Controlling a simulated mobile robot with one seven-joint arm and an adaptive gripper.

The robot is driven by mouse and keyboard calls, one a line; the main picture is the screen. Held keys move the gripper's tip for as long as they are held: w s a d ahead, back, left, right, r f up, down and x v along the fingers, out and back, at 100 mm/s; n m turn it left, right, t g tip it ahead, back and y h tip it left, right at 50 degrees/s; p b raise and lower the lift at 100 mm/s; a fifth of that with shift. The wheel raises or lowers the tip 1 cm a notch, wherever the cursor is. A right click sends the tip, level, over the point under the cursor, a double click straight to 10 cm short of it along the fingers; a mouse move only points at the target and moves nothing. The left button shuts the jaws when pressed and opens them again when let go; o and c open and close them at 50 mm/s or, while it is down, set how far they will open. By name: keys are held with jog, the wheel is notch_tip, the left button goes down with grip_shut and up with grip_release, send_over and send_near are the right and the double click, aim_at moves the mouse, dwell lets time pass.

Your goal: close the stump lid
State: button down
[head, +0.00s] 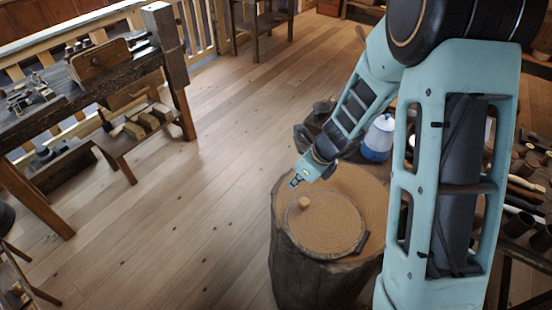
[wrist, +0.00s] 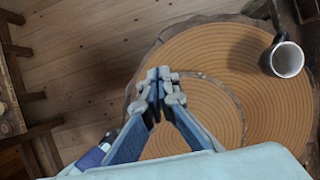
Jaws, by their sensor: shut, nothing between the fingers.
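The stump (head: 300,262) stands on the floor in the head view, with bark sides and a ringed tan top. Its round lid (head: 328,222) lies flat or nearly flat in the top, with a small wooden knob (head: 304,203) on its far-left part and a dark hinge-like piece (head: 362,243) at its near-right edge. I cannot tell whether a small gap is left. My gripper (head: 295,182) is shut and empty, above the stump's far-left rim, just beyond the knob. In the wrist view my fingers (wrist: 160,85) are together; the lid (wrist: 215,115) is partly hidden behind them.
A blue-and-white jug (head: 380,138) stands behind the stump. A workbench (head: 90,75) is at left, cluttered shelves (head: 525,190) at right. The floor left of the stump is clear.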

jog(key=w+a+r, duration=0.2)
jog(key=a+r, duration=0.2)
jog(key=r, duration=0.2)
jog(key=shift+w+a, duration=0.2)
jog(key=shift+a, duration=0.15)
jog(key=shift+d, duration=0.1)
